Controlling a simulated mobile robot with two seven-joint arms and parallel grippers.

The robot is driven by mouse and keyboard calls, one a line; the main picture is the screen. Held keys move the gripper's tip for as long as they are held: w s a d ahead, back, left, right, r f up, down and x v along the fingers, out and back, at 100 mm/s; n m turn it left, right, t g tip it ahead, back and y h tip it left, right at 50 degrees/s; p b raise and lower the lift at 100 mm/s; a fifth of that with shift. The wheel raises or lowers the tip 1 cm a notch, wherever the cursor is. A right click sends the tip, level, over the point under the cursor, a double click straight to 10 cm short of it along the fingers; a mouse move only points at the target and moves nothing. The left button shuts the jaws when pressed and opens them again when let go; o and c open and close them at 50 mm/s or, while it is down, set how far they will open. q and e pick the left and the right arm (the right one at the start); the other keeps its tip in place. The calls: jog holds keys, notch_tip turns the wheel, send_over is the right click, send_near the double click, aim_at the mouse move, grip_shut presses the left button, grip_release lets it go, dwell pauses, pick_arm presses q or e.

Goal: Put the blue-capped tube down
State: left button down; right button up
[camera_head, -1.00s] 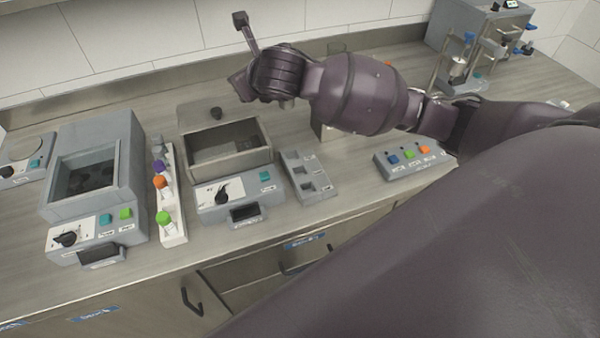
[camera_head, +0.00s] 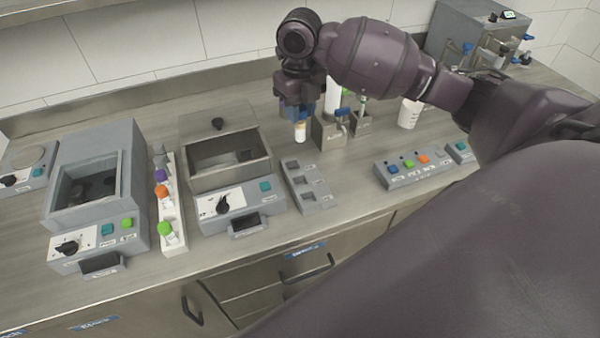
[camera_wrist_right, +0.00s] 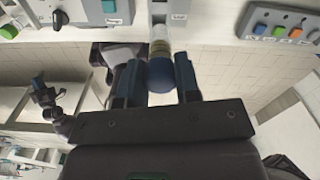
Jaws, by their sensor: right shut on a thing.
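My right gripper (camera_head: 298,108) points down above the worktop, behind the grey three-slot block. It is shut on the blue-capped tube (camera_head: 300,132), which hangs upright with its pale body below the fingers. In the right wrist view, the round blue cap (camera_wrist_right: 161,76) sits between the two fingers of the right gripper (camera_wrist_right: 157,66), with the tube body beyond it. I cannot tell whether the tube's bottom touches the worktop.
The grey three-slot block (camera_head: 297,166) is in front of the tube. A metal holder (camera_head: 330,133) stands close on the right, with a white cup (camera_head: 409,113) farther right. A white rack (camera_head: 174,240) holds several capped tubes at left. Open worktop lies right of the block.

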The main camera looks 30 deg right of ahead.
aim_at(300, 140)
notch_tip(300, 140, down, 18)
jog(key=shift+f+p, duration=0.1)
jog(key=shift+p, duration=0.4)
jog(key=o, duration=0.9)
jog(key=shift+f, duration=0.1)
notch_tip(300, 140, up, 12)
jog(key=shift+r+b, duration=0.1)
jog(key=shift+b, duration=0.25)
dwell(0.4)
